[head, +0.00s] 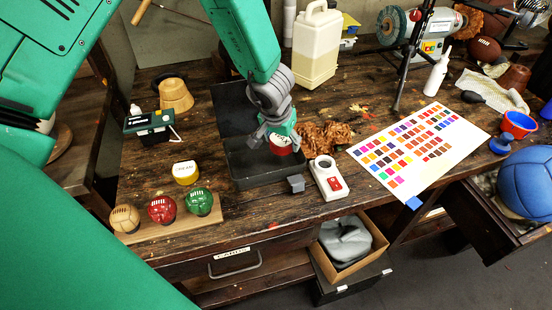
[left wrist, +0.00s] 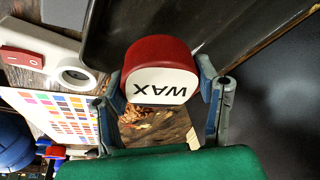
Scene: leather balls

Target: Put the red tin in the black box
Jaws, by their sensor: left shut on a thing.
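The red tin (head: 283,151) has a white top; in the left wrist view the tin (left wrist: 158,55) shows the word WAX on its white face. My left gripper (head: 279,142) is shut on it, with one finger on each side in the left wrist view (left wrist: 160,90). The black box (head: 262,181) stands open on the bench, its lid raised at the back. In the head view the tin is over the right part of the box opening. I cannot tell how high it is above the floor of the box. My right gripper is not in view.
A white device with a red switch (head: 331,186) stands right of the box, with brown shavings (head: 322,138) behind it. A yellow tin (head: 185,172) and a board with three small balls (head: 150,231) are to the left. A colour chart (head: 452,155) lies to the right.

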